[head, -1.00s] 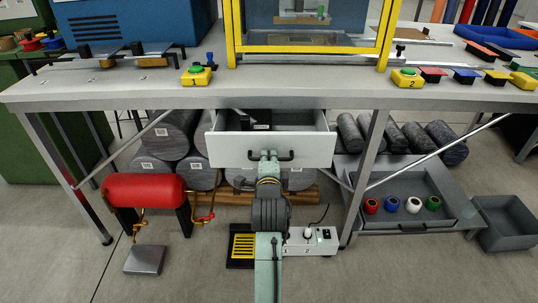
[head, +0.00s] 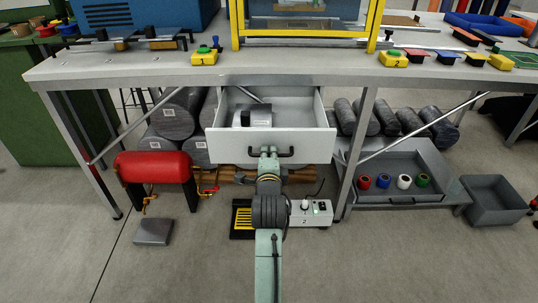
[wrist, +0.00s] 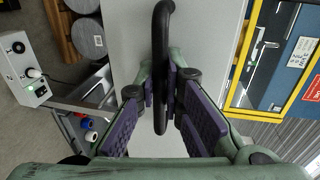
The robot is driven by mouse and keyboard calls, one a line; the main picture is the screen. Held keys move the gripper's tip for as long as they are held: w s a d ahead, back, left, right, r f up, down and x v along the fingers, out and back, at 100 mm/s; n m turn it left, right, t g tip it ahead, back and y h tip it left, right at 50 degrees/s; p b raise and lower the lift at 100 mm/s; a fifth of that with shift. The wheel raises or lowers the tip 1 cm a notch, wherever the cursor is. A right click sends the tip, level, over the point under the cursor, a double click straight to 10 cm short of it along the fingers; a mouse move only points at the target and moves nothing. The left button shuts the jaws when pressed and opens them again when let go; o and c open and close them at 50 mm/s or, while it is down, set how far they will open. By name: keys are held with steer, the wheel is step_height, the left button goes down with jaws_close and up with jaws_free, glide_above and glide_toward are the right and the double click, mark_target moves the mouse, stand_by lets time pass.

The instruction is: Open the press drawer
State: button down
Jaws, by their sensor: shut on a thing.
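The press drawer (head: 230,143) has a white front and hangs under the grey bench, pulled well out. Its inside shows from above, with a dark and silvery object (head: 252,117) lying in it at the left. The black bar handle (wrist: 161,30) is on the drawer front, and it also shows in the head view (head: 286,152). My gripper (head: 268,153) is at the handle. In the wrist view my gripper (wrist: 162,108) has its purple pads on both sides of the handle, shut on it.
The workbench (head: 160,78) carries a press with a yellow frame (head: 236,30) above the drawer. A red tank (head: 152,166) stands at the left. A control box (head: 312,213) sits on the floor near my arm. A grey tray (head: 400,198) with colored rolls is at the right.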

steer(key=c, duration=2)
jaws_free()
steer(key=shift+o, duration=0.2)
steer(key=v, duration=0.7)
steer(key=shift+s, duration=0.3)
